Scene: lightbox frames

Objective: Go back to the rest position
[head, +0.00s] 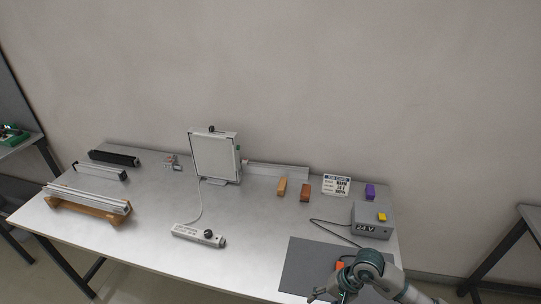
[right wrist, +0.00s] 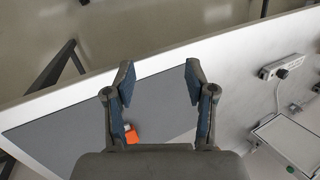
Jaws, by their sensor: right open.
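My right gripper (right wrist: 159,80) is open with nothing between its fingers, pointing toward the front edge of the table in the right wrist view. In the head view my right arm comes in at the bottom right, and its gripper (head: 322,293) is partly cut off over the dark mat (head: 305,265). A small orange thing (head: 340,266) lies on the mat just beyond my right arm. In the right wrist view the orange thing (right wrist: 131,136) shows beside the left finger, partly hidden. My left gripper is out of view.
The metal table (head: 262,215) holds a white panel (head: 214,157), a power strip (head: 198,236), a grey 24 V box (head: 372,222), orange, brown and purple blocks (head: 370,191), a sign card (head: 337,185) and rails (head: 90,197) at left. The table's middle has free room.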

